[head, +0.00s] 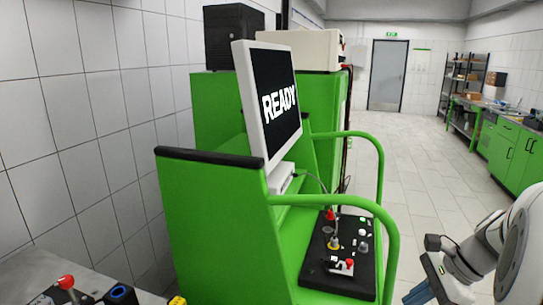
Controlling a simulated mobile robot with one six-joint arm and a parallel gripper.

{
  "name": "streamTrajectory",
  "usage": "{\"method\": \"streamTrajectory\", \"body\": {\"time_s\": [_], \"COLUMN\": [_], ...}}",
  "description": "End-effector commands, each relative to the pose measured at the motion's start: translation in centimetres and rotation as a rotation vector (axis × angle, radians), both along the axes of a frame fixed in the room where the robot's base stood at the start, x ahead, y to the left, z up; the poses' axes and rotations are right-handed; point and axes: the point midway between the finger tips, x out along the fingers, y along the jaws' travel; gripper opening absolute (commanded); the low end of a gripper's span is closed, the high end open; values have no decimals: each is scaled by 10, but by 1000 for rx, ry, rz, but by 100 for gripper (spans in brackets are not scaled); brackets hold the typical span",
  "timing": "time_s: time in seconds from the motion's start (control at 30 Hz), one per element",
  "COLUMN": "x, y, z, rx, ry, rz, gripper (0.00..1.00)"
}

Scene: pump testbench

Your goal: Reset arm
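My arm reaches in from the right edge in the head view, with white and grey links. My gripper (424,291) is at the lower right, beside the green testbench (215,225) and apart from it. Its lower part is cut off by the frame edge, so I cannot see whether its fingers are apart or closed. No held object shows. The black control panel (345,256) on the bench carries red, yellow and white controls. The monitor (270,100) above it reads READY.
Green tubular rails (380,215) stick out around the panel, close to my arm. A table (35,270) with a red-knobbed item and a blue ring part is at lower left. Open floor (420,165) lies behind, toward a grey door (387,75). Green cabinets (510,150) stand at right.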

Motion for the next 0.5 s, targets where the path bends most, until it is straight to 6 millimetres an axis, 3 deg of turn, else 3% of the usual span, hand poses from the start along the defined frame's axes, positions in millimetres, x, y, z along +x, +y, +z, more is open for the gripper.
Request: {"method": "streamTrajectory", "body": {"time_s": [0.27, 0.5], "x": [-20, -56], "y": [61, 119], "z": [3, 4], "rx": [-234, -547], "ry": [-110, -309], "rz": [420, 1044], "gripper": [0, 0]}}
